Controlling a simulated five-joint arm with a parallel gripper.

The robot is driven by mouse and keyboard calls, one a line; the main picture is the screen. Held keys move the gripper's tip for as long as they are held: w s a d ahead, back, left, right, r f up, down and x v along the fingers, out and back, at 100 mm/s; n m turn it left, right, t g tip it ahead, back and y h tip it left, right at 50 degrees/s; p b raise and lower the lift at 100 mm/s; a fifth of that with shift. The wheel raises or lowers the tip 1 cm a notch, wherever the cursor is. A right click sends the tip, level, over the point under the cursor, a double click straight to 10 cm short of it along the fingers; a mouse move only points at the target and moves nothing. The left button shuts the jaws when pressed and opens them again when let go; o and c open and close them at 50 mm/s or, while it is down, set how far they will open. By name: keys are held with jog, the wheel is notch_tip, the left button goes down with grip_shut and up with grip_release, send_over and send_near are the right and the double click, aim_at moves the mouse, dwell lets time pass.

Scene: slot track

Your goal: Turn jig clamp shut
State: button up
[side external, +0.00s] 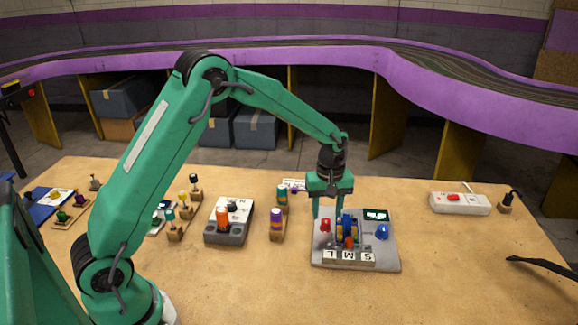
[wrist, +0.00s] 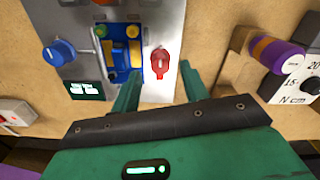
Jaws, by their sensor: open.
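A grey jig plate (side external: 384,258) lies on the bench, right of centre in the side view, and fills the upper left of the wrist view (wrist: 165,15). A red knob (side external: 325,226) stands at its left and a blue knob (side external: 382,232) at its right. A blue and yellow part (side external: 346,226) sits between them. I cannot tell which piece is the clamp. My gripper (side external: 331,212) is open and points down above the red-knob side. In the wrist view, the red knob (wrist: 160,62) lies just ahead of and between my open fingertips (wrist: 158,78), apparently untouched.
A purple-and-orange handle (side external: 277,222) and a grey box with dial (side external: 230,234) stand left. A white power strip (side external: 459,204) lies right; bench between is clear.

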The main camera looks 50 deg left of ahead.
aim_at(326, 221)
jog(key=shift+f, duration=1.6)
jog(key=shift+c, duration=0.5)
grip_shut()
